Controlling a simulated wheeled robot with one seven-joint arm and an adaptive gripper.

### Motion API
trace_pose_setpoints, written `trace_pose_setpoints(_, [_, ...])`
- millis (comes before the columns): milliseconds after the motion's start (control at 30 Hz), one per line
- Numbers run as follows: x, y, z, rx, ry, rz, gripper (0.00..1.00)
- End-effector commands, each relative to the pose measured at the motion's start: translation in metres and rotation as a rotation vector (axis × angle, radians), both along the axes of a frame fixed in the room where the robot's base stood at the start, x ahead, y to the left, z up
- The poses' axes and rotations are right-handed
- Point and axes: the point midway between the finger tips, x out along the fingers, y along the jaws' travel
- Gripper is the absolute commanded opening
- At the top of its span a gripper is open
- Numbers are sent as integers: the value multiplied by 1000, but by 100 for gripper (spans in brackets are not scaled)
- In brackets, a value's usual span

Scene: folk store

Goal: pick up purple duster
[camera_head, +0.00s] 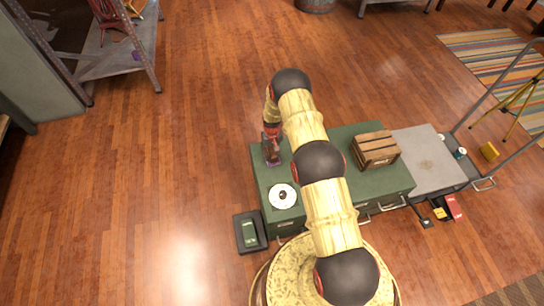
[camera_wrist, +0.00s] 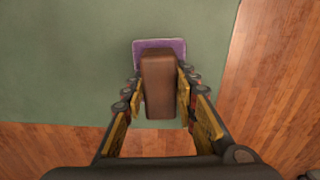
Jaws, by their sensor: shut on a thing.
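The purple duster (camera_wrist: 158,84) has a brown block-like handle and a purple base. In the wrist view it lies on the green cabinet top near its edge, between the two fingers of my gripper (camera_wrist: 161,92). The fingers are closed against the sides of the brown block. In the head view my gripper (camera_head: 271,148) is at the left end of the green cabinet, and the duster there is mostly hidden by the gripper and arm. Whether the duster touches the surface is not clear.
The green cabinet (camera_head: 345,137) also bears a white disc (camera_head: 283,196) and a wooden crate (camera_head: 375,150). A grey cart (camera_head: 425,160) stands to its right. A dark scale-like box (camera_head: 250,232) is on the floor at the left front. Wooden floor is open to the left.

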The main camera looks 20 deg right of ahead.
Motion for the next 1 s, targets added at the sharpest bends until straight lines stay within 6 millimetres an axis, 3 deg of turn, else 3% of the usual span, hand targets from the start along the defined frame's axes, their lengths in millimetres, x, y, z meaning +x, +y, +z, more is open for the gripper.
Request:
trace_pose_setpoints(467, [1,0,9,0,-1,0,1])
trace_pose_setpoints(667, [1,0,38,0,-2,0,1])
trace_pose_setpoints(1000, [-48,-49,102,0,2,-6,1])
